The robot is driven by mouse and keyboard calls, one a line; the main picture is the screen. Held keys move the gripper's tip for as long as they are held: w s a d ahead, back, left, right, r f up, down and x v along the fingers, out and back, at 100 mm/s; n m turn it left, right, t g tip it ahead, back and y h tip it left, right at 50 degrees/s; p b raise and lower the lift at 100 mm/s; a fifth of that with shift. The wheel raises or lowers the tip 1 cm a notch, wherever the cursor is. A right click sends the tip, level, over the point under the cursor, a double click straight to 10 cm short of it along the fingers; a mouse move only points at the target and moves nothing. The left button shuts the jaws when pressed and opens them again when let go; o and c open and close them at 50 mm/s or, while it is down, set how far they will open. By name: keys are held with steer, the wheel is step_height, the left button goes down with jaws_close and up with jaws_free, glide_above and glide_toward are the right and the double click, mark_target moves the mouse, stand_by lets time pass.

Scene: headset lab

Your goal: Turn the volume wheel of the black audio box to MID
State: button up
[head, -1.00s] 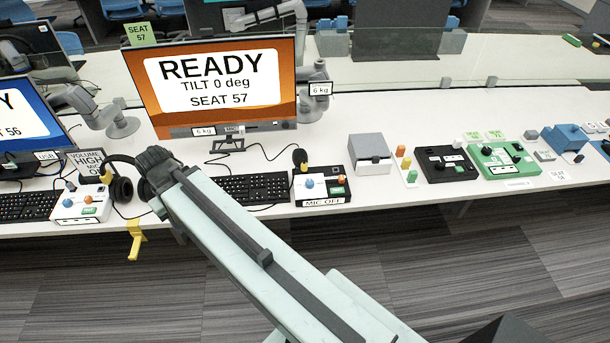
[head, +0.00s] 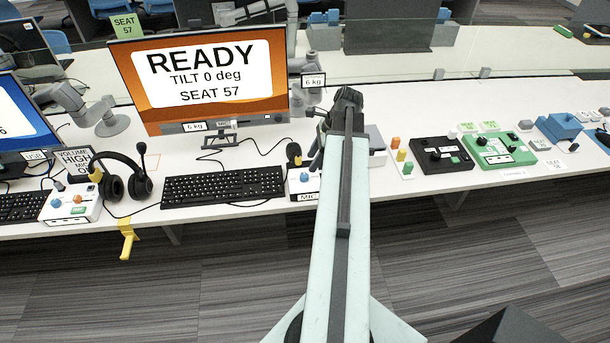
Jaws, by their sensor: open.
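A small audio box (head: 302,188) stands at the front edge of the desk, right of the keyboard. Its left part shows a pale face with a blue knob (head: 305,177), and a label reading "MIC" is cut off by my arm. The rest of the box is hidden behind my arm. A separate black box (head: 441,155) with dark knobs stands further right; its labels are too small to read. I cannot read a volume setting on either box. My gripper (head: 335,112) is open, above and behind the audio box in the picture, with its fingertips mostly hidden.
A monitor (head: 203,80) reading READY stands behind the keyboard (head: 223,187). A headset (head: 128,178) and a white box (head: 72,203) are at left. A green box (head: 498,149) and small coloured blocks (head: 401,156) stand at right.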

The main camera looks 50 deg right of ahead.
mark_target(305, 175)
steer(key=b+x, duration=0.6)
steer(key=x, duration=0.1)
steer(key=shift+s+d+f+b, duration=0.15)
steer(key=shift+s+d+b, duration=0.1)
steer(key=shift+b, duration=0.15)
steer(key=shift+w+a+f+b, duration=0.2)
steer(key=shift+w+f+b, duration=0.05)
steer(key=shift+f+b, duration=0.1)
steer(key=shift+r, duration=0.1)
